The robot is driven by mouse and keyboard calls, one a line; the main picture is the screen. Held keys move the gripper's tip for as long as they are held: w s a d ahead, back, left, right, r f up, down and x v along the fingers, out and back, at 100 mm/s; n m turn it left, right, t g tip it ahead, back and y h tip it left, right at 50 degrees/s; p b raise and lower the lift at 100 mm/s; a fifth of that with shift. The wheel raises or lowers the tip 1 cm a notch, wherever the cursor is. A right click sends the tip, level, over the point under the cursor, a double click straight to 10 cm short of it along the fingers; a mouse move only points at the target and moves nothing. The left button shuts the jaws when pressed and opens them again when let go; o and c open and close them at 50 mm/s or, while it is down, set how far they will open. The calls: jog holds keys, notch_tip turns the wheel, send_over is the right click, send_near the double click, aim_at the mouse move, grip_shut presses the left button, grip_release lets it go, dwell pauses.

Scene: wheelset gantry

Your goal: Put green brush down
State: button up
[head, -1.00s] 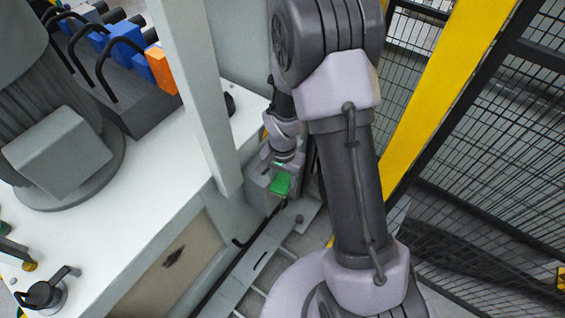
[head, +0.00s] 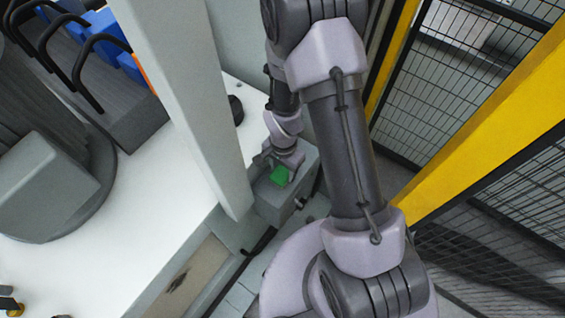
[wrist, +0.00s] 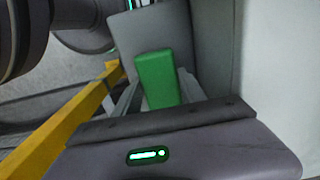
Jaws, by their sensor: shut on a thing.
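The green brush (head: 280,176) shows as a small green block at the end of my arm in the head view. In the wrist view the green brush (wrist: 160,80) stands between the two grey fingers. My gripper (head: 284,169) is shut on it. The brush is over or against a grey box (head: 272,203) beside the white-topped machine. I cannot tell whether the brush touches the box. Its lower part is hidden by my gripper in the wrist view.
A pale upright post (head: 177,110) stands just left of my arm. The white machine top (head: 150,225) lies further left. Yellow posts (head: 490,140) and dark mesh fencing (head: 440,95) close off the right side.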

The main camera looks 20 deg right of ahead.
jog(key=shift+w+f, duration=0.1)
jog(key=shift+w, duration=0.1)
grip_shut()
jog(key=shift+s, duration=0.15)
jog(key=shift+f, duration=0.15)
jog(key=o, duration=1.5)
grip_release()
